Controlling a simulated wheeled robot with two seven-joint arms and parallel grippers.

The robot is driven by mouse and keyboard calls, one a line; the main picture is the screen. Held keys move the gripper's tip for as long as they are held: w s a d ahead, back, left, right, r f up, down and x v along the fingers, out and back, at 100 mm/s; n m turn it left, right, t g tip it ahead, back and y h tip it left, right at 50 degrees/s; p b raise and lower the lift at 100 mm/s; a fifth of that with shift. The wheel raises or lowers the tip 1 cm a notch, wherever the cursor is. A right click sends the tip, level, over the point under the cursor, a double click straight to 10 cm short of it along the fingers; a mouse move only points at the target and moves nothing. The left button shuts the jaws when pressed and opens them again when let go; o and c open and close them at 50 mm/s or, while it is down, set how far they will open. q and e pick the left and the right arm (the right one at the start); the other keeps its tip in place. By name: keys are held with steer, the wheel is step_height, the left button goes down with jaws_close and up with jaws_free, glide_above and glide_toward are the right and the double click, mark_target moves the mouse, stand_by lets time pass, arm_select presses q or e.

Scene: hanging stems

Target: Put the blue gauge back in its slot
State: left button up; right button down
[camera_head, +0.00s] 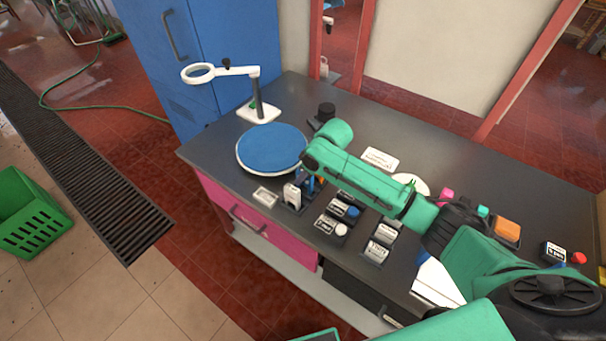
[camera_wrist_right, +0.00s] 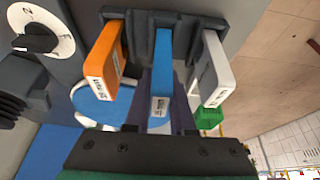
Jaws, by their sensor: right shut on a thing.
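The blue gauge (camera_wrist_right: 161,75) is between the fingers of my right gripper (camera_wrist_right: 162,100), which is shut on it. Its far end is at the middle slot of a dark rack (camera_wrist_right: 191,21); I cannot tell how deep it sits. An orange gauge (camera_wrist_right: 104,62) and a light grey gauge (camera_wrist_right: 209,72) stand in the rack on either side. In the head view, the blue gauge (camera_head: 311,183) shows beside the grey gauge (camera_head: 292,194), below my right wrist, which hides part of the rack. My left gripper is not in view.
A round blue-topped plate (camera_head: 271,147) lies just behind the rack. A white magnifier stand (camera_head: 258,112) is farther back. Several labelled blocks (camera_head: 331,226) and a small pale tray (camera_head: 265,196) are close by. A dial (camera_wrist_right: 40,38) shows in the wrist view.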

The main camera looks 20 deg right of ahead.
steer(key=shift+f, duration=0.7)
steer(key=c, duration=0.7)
jaws_free()
